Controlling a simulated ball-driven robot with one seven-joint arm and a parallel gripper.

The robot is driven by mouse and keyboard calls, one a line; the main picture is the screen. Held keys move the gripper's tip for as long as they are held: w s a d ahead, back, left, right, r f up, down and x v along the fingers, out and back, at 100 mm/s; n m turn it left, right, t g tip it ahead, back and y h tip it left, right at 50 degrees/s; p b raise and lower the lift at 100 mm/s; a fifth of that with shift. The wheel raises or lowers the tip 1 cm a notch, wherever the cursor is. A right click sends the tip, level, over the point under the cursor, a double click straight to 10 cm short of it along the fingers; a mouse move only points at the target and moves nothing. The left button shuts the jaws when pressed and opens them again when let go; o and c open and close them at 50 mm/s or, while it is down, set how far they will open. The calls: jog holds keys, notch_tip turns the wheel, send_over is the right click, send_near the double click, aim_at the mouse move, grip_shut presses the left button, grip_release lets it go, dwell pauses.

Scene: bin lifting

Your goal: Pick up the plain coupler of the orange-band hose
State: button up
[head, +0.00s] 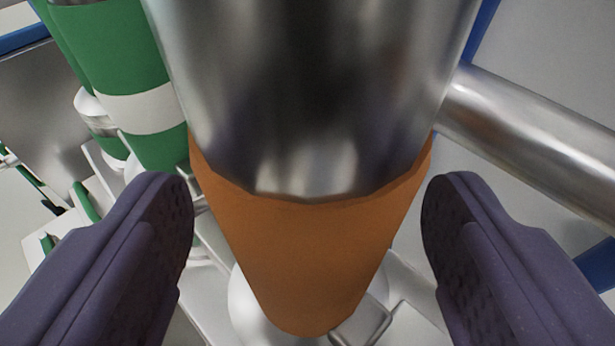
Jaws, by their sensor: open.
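A shiny metal coupler (310,90) fills the upper middle of the head view, very close to the camera. An orange band (305,255) wraps just below it and narrows downward. My gripper (308,235) is open. Its two dark purple fingers stand on either side of the orange band, with a gap on each side. A white rounded part (250,310) shows behind the lower end of the band. The rest of the hose is out of view or hidden.
Green cylinders (120,60), one with a white band, stand close by at the upper left. A metal bar (530,135) runs out to the right beside the coupler. Blue edges (482,28) and pale grey panels lie behind. White fittings show at the lower left.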

jog(key=shift+x, duration=1.05)
jog(key=shift+s+a, duration=0.1)
jog(key=shift+s, duration=0.15)
jog(key=shift+f, duration=0.25)
jog(key=c, duration=1.2)
jog(key=shift+r, duration=0.1)
jog(key=shift+c, duration=0.2)
notch_tip(320, 180, up, 10)
jog(key=shift+w+f+p, duration=0.15)
jog(key=shift+f+p, duration=0.05)
jog(key=shift+p, duration=0.95)
jog(key=shift+w+r, duration=0.1)
jog(key=shift+r, duration=0.25)
